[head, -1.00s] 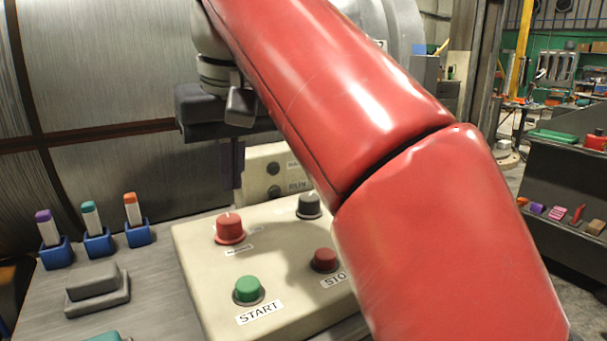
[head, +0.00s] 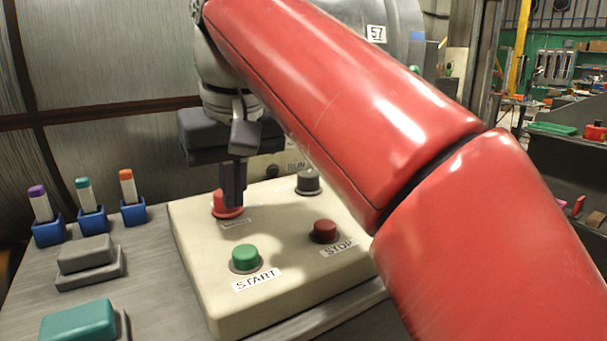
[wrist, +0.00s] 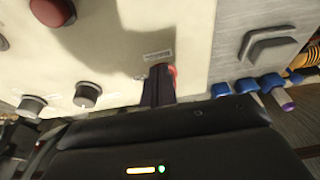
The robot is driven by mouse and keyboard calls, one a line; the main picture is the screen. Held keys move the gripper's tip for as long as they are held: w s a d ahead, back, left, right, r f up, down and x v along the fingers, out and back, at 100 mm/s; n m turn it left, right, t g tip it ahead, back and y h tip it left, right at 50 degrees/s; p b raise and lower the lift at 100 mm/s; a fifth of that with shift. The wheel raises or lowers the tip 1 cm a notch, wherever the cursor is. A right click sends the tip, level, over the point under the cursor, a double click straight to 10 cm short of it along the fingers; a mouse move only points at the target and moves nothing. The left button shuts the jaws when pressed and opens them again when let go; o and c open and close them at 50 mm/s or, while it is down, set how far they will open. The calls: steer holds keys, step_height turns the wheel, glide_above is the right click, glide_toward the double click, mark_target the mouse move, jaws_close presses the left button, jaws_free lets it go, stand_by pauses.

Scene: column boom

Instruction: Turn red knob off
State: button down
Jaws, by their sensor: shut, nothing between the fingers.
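The red knob (head: 221,205) stands at the back left of the cream control box (head: 300,260), with a small label in front of it. My gripper (head: 233,205) points down in the head view, its dark fingers shut and overlapping the knob's right side. In the wrist view the fingers (wrist: 156,85) cover most of the red knob (wrist: 173,74), and only a red edge shows beside them. I cannot tell whether the fingertips touch the knob. The knob's pointer is hidden.
The box also carries a black knob (head: 307,182), a green START button (head: 245,258) and a dark red STOP button (head: 324,231). Markers in blue holders (head: 90,222), a grey block (head: 86,254) and a teal block (head: 77,321) stand to the left. My red arm blocks the right side.

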steer(key=shift+w+a, duration=0.1)
steer(key=shift+w, duration=0.1)
stand_by(0.4)
steer(key=shift+r+p, duration=0.1)
steer(key=shift+p, duration=0.45)
steer(key=shift+p, duration=1.1)
steer(key=shift+d, duration=0.55)
steer(key=shift+w+p+v, duration=0.25)
steer(key=shift+p+v, duration=0.15)
steer(key=shift+v, duration=0.75)
steer(key=r, duration=0.3)
steer(key=shift+s+a+r, duration=0.25)
steer(key=shift+r, duration=0.05)
